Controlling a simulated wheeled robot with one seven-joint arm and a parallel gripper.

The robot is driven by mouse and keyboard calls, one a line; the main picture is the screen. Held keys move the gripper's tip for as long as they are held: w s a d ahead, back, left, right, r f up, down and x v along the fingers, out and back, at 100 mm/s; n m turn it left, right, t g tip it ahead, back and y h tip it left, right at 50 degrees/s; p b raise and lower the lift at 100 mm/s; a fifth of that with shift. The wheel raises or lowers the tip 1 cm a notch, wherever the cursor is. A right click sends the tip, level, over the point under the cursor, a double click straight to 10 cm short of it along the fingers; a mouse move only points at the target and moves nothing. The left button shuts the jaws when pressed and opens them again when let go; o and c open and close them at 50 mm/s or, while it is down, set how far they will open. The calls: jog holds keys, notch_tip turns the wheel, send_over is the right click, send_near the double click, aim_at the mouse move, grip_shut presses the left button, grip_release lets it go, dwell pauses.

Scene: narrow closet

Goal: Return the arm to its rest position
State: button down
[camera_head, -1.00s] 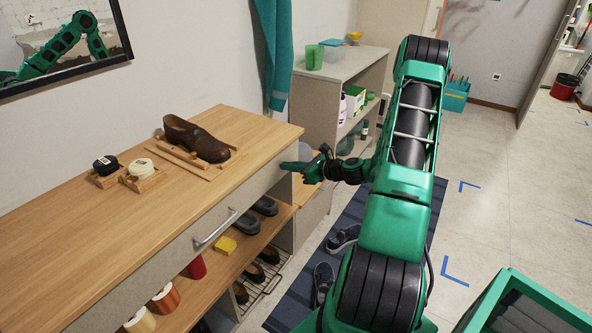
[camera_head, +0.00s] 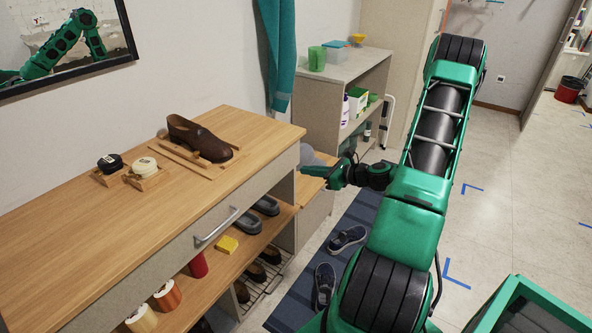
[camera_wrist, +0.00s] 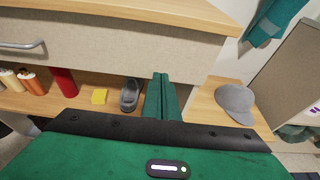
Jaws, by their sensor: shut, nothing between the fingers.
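My gripper (camera_head: 318,171) is at the right end of the wooden bench, in front of the drawer's right edge and apart from it. In the wrist view its green fingers (camera_wrist: 161,98) are together with nothing between them. My arm bends up and over on the right side of the head view. The fingertips are small in the head view. The drawer front (camera_head: 215,218) with its metal handle (camera_head: 216,227) is flush under the bench top (camera_head: 75,208).
A brown shoe (camera_head: 200,138) on a wooden board and two round tins stand on the bench top. Shelves below hold shoes, a yellow block (camera_head: 228,244) and spools. A grey cap (camera_wrist: 236,102) lies on a lower wooden surface. Dark shoes lie on the blue mat (camera_head: 352,219).

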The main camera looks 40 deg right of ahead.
jog(key=shift+v, duration=2.8)
jog(key=shift+f, duration=0.1)
jog(key=s+a+r+n+g+y, duration=0.15)
jog(key=s+a+n+g, duration=0.35)
jog(key=a+n+g, duration=0.5)
jog(key=s+a+r+n+g+h, duration=0.2)
jog(key=s+a+r+n, duration=0.1)
jog(key=s+r+n, duration=0.4)
jog(key=s+a+r+n+g+h, duration=0.1)
jog(key=s+a+r+n+h, duration=0.1)
jog(key=s+r+n, duration=0.4)
jog(key=s+n+h, duration=0.1)
jog(key=s+n, duration=0.2)
jog(key=s, duration=0.4)
jog(key=shift+s+a+r+g+h, duration=0.3)
jog(key=shift+a+r+g+h, duration=0.05)
jog(key=shift+a+r+g, duration=0.05)
